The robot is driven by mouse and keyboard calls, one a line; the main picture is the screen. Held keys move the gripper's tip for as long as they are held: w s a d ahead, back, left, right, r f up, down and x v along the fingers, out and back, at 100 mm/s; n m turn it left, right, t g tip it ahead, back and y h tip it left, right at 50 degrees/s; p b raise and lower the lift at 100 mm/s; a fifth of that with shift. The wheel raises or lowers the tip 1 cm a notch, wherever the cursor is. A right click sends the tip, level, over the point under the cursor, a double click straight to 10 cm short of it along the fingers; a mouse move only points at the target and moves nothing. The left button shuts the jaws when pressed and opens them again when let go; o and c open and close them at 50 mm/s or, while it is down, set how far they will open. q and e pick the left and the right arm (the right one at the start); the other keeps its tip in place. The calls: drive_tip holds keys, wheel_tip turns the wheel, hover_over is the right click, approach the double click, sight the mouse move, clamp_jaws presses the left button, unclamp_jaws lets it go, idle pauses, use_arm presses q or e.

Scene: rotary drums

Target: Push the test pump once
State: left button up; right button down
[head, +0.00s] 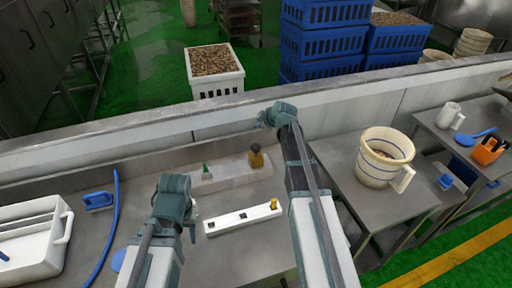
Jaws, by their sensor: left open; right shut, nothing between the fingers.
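A small amber bottle-like item (256,158) with a dark top stands at the right end of a pale block at the back of the worktop. A white strip (238,219) in front carries dark inserts and a yellow upright piece (274,203) at its right end. I cannot tell for sure which of these is the test pump. My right gripper (264,118) is shut and empty, raised above and beyond the amber item, apart from it in the picture. My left gripper (176,187) is open, left of the white strip; its fingertips are hard to make out.
A white tub (32,240) and a blue hose (108,225) lie at the left. A white bucket (380,165) stands on the right table. A low wall (350,98) runs behind; blue crates (322,42) and a filled white crate (216,85) stand beyond.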

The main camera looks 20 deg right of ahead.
sight(257, 146)
drive_tip(key=shift+f+b, duration=4.05)
drive_tip(key=shift+f, duration=0.15)
drive_tip(key=shift+f, duration=0.1)
drive_tip(key=shift+f+b, duration=0.3)
drive_tip(key=shift+b, duration=0.1)
drive_tip(key=shift+f+b, duration=1.4)
drive_tip(key=shift+r, duration=0.1)
drive_tip(key=shift+r+p, duration=1.7)
drive_tip(key=shift+p, duration=0.15)
wheel_tip(257, 146, up, 5)
drive_tip(key=p, duration=0.5)
drive_tip(key=shift+r, duration=0.1)
